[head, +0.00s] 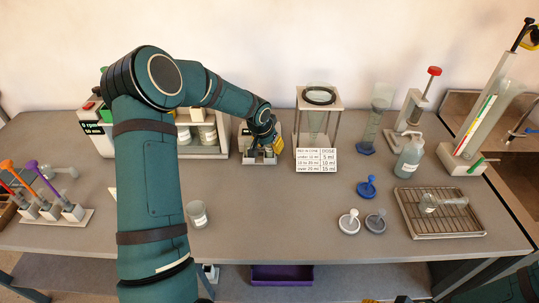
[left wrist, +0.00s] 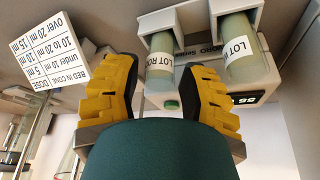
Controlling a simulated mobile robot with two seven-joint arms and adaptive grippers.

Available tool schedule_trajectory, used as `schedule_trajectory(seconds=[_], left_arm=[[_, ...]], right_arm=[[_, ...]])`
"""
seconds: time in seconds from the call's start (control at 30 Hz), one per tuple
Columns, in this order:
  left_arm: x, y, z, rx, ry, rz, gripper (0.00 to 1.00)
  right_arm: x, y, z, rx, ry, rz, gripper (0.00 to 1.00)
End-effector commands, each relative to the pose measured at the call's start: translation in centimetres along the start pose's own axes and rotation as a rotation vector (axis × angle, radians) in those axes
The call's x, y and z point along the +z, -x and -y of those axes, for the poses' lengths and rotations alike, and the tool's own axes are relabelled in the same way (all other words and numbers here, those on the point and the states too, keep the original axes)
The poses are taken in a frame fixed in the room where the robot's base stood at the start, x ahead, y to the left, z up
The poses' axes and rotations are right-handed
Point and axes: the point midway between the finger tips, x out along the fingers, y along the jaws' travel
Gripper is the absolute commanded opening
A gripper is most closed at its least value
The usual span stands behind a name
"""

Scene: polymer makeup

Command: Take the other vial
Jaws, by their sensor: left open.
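Two vials with white LOT labels sit side by side in a pale holder in the left wrist view: the left vial (left wrist: 160,65) and the right vial (left wrist: 238,60). My left gripper (left wrist: 165,92) is open, with its yellow fingers to either side of the left vial's end. I cannot tell whether they touch it. In the head view my left gripper (head: 262,150) is at the small pale device (head: 243,147) at the back of the bench and hides the vials. Only a sliver of what seems my right gripper (head: 385,300) shows at the bottom edge.
A dose sign (head: 317,161) and ring stand (head: 318,97) stand just right of the device. A shelf with jars (head: 208,134) is at its left. The bench's middle front is clear.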

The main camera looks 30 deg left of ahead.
Motion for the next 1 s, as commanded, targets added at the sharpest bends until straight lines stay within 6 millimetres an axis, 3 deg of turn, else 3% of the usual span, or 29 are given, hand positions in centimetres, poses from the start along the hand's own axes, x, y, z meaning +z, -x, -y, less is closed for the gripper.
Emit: schedule_trajectory(seconds=[0.33,0.43,0.47,0.87,1.0], left_arm=[[0.0,-0.6,0.0,0.000,-0.001,-0.001,0.41],[0.0,-0.6,0.0,0.000,-0.001,0.000,0.06],[0.0,-0.6,0.0,0.000,-0.001,0.000,0.00],[0.0,-0.6,0.0,0.000,-0.001,0.000,0.00],[-0.5,0.5,0.0,-0.001,0.000,-0.002,0.00]], right_arm=[[0.0,-0.1,0.0,0.000,0.000,-0.001,0.47],[0.0,-0.1,0.0,0.000,0.000,-0.001,0.47],[0.0,-0.1,0.0,0.000,0.000,-0.001,0.47],[0.0,-0.1,0.0,0.000,0.000,-0.001,0.47],[0.0,0.2,0.1,0.000,0.000,0.000,0.47]])
